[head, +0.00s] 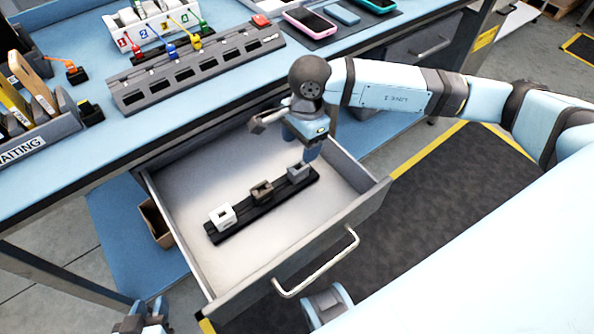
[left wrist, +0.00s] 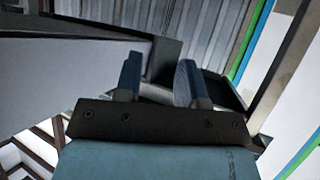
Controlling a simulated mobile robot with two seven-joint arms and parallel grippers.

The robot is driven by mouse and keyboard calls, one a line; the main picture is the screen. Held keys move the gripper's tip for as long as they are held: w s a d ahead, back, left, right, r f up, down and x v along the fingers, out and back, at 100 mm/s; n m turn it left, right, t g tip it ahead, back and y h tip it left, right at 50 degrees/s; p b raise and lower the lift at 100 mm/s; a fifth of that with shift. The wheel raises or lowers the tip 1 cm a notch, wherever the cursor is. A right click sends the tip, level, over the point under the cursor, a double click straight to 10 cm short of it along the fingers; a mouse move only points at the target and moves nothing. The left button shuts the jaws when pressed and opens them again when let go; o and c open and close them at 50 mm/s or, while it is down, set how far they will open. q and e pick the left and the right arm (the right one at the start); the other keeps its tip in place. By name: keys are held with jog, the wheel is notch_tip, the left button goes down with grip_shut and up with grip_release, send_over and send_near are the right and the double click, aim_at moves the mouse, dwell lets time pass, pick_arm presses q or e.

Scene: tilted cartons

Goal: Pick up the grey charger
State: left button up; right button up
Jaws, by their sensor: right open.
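The grey charger (head: 298,174) sits at the right end of a black strip (head: 240,226) inside the open drawer. A brown charger (head: 262,192) sits mid-strip and a white charger (head: 222,217) at its left end. My right gripper (head: 308,156) is open and points down just above and behind the grey charger, close to it; I cannot tell whether it touches. My left gripper (head: 141,320) is at the bottom left, outside the drawer. In the left wrist view its two fingers (left wrist: 158,78) stand apart with nothing held between them.
The drawer's front panel (head: 310,250) and handle (head: 318,270) stick out below the blue bench (head: 110,150). On the bench are a grey slotted rack (head: 200,70), a white numbered holder (head: 150,28) and phones (head: 310,20). The drawer floor around the strip is clear.

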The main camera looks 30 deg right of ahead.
aim_at(298, 169)
jog(key=f, duration=0.3)
jog(key=shift+a+f, duration=0.15)
jog(key=shift+a, duration=0.1)
jog(key=f, duration=0.3)
jog(key=f+b, duration=0.1)
jog(key=shift+s+a+f, duration=0.2)
jog(key=shift+s+f, duration=0.05)
jog(key=shift+s, duration=0.15)
jog(key=shift+f, duration=0.4)
jog(key=c, duration=1)
pick_arm(q)
jog(key=shift+w, duration=0.25)
pick_arm(e)
jog(key=shift+c, duration=0.2)
jog(key=shift+r, duration=0.1)
jog(key=shift+r, duration=0.55)
pick_arm(q)
jog(key=shift+s+a+r+p, duration=0.1)
jog(key=shift+a+r+p, duration=0.1)
jog(key=shift+p, duration=1.05)
pick_arm(e)
notch_tip(298, 169, up, 19)
jog(key=shift+f, duration=0.1)
